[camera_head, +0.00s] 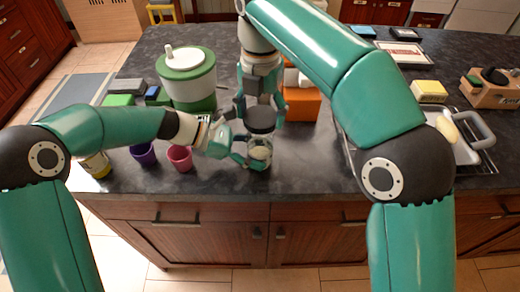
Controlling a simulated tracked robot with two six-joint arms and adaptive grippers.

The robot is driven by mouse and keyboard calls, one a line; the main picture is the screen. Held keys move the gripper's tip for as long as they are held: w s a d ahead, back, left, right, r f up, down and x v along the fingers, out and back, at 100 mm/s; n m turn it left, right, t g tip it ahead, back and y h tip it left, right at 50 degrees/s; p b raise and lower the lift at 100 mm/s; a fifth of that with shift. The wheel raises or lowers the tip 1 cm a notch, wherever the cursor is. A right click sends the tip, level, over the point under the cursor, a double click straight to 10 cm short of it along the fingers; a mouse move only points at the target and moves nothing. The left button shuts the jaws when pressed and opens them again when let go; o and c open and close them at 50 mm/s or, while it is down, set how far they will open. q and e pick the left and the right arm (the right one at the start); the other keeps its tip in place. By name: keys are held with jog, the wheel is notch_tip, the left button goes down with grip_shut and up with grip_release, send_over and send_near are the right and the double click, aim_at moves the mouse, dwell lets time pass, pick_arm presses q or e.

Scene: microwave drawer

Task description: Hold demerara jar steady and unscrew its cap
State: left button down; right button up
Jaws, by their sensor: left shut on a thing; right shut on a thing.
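The demerara jar (260,153) is a small clear jar with pale contents, upright near the front edge of the dark counter. Its dark grey cap (261,119) is on top. My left gripper (246,155) comes in from the left and is shut on the jar's glass body. My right gripper (262,106) reaches down from behind and is shut on the cap, with fingers at both sides of it. Whether the cap has turned on the jar cannot be told.
A green and white canister (188,80) stands behind my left arm. A purple cup (143,154) and a pink cup (180,158) stand left of the jar. An orange box (303,104) is behind it. A sink rack (480,165) lies at right. The counter right of the jar is clear.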

pick_arm(q)
jog(key=shift+s+d, duration=0.1)
jog(key=shift+d, duration=0.05)
jog(key=shift+f, duration=0.1)
jog(key=shift+c, duration=1.2)
grip_release()
jog(key=v, duration=1.1)
jog(key=shift+a+r, duration=0.3)
jog(key=shift+a, duration=0.35)
